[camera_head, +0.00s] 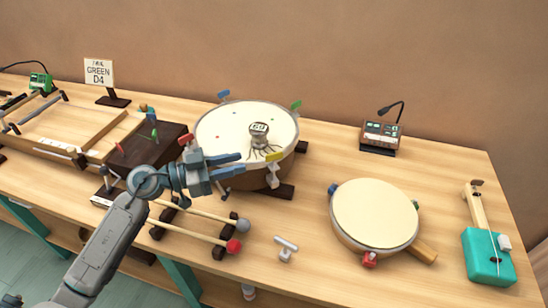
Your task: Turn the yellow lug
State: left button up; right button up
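The yellow lug (275,156) sits on the front right rim of a round drum with a cream head (225,122). Other lugs on the rim are blue (223,94), green (296,105) and red (185,139). A small grey device with a display (259,129) stands on the head on thin dark legs. My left gripper (243,163) is at the drum's front edge, left of the yellow lug. Its two blue-grey fingers are apart with nothing seen between them, their tips short of the lug. My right gripper is out of view.
A sign (99,72) reads "GREEN D4". Mallets (200,219) lie on a dark rack in front of the drum. A T-shaped key (286,248) lies nearby. A second drum (375,215), a teal instrument (489,256) and a box with a microphone (380,137) are right.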

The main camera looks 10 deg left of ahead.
aim_at(274, 154)
pick_arm(q)
jog(key=p+x, duration=0.1)
jog(key=x, duration=0.9)
jog(key=shift+r, duration=0.15)
jog(key=shift+w+d, duration=0.15)
jog(key=shift+d, duration=0.05)
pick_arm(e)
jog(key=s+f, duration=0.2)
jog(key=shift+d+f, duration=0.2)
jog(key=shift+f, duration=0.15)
pick_arm(q)
jog(key=shift+c, duration=0.2)
grip_shut()
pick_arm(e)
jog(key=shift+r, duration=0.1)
